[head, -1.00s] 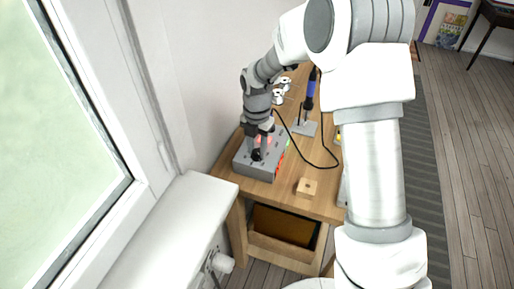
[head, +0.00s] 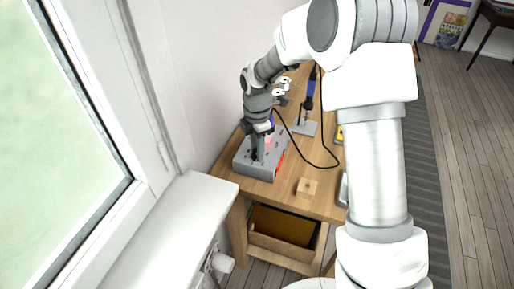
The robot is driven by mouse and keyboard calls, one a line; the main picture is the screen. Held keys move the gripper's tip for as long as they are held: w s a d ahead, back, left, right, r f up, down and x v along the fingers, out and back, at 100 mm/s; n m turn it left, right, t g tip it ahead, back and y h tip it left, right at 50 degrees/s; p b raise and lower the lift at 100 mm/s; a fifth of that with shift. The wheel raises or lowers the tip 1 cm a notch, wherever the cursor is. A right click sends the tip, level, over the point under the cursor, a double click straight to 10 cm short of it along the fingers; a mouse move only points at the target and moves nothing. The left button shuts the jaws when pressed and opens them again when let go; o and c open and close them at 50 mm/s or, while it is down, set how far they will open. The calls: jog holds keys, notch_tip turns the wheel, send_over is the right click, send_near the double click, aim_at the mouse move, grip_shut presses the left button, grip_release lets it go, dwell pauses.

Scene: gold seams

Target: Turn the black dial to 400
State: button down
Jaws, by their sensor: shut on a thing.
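A grey box (head: 258,171) sits on the near left part of the wooden workbench. The black dial (head: 254,155) is on its top face, mostly hidden under my gripper. My gripper (head: 256,153) points down over the box top and is shut on the dial. A pinkish-red lit patch (head: 268,142) shows on the box behind the gripper. The dial's markings and pointer are too small to read.
A soldering iron with a blue handle (head: 310,90) stands in a grey stand (head: 304,127), its black cable looping over the wooden workbench (head: 318,180). A small wooden block (head: 307,187) lies right of the box. A white window sill (head: 165,235) is at left.

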jog(key=m, duration=0.4)
jog(key=shift+m, duration=0.3)
jog(key=m, duration=0.4)
jog(key=shift+m+b, duration=0.3)
jog(key=shift+b, duration=0.05)
jog(key=m, duration=0.4)
jog(key=shift+m, duration=0.3)
jog(key=m, duration=0.9)
jog(key=shift+r, duration=0.1)
jog(key=m, duration=0.4)
jog(key=shift+m, duration=0.3)
jog(key=m+p, duration=0.1)
jog(key=m, duration=0.4)
jog(key=shift+p, duration=0.3)
jog(key=shift+m+p, duration=0.6)
jog(key=shift+m, duration=1.4)
